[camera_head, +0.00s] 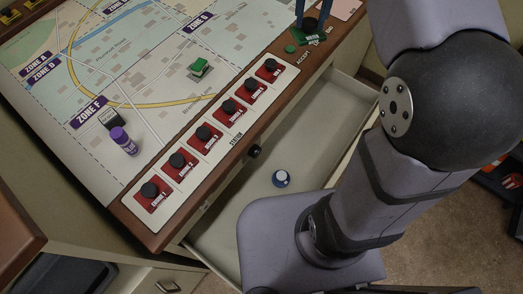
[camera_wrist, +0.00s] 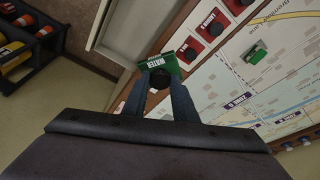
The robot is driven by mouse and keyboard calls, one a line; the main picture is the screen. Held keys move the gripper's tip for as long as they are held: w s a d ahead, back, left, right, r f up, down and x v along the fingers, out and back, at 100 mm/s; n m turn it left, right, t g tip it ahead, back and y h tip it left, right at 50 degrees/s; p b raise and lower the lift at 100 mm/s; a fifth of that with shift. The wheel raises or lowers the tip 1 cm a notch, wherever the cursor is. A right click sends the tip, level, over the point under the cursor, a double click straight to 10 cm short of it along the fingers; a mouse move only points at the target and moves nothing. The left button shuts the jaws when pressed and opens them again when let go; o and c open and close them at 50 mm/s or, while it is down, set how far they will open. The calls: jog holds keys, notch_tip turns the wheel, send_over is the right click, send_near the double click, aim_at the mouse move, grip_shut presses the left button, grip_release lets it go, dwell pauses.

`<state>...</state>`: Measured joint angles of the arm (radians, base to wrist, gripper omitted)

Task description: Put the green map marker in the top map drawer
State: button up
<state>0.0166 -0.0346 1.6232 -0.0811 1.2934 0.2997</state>
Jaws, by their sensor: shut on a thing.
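My gripper (camera_head: 313,22) is shut on the black knob of a green tile (camera_wrist: 170,67) lettered WATER. The tile also shows in the head view (camera_head: 309,37), over the board's wooden edge at the top; I cannot tell whether it touches the board. Another green piece (camera_head: 199,69) with a pale base lies on the map, to the left of my gripper; it also shows in the wrist view (camera_wrist: 257,52). An open drawer (camera_head: 335,105) sticks out under the board, below and to the right of my gripper in the head view.
Red tiles with black knobs (camera_head: 203,138) line the board's edge. A purple cylinder (camera_head: 123,140) lies on the map. My arm covers the right of the head view. A dark rack (camera_wrist: 30,40) stands on the floor.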

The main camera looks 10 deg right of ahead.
jog(key=s+d+f+m+b, duration=0.2)
jog(key=s+d+b, duration=0.2)
jog(key=s+d, duration=0.3)
notch_tip(320, 180, down, 31)
jog(key=shift+w+h+p, duration=0.3)
jog(key=shift+w+p, duration=0.05)
jog(key=shift+w, duration=0.05)
notch_tip(320, 180, down, 6)
jog(key=b, duration=0.3)
jog(key=shift+f, duration=0.1)
jog(key=shift+f, duration=0.1)
jog(key=shift+f+b, duration=1.3)
jog(key=shift+f, duration=0.45)
jog(key=shift+f, duration=0.2)
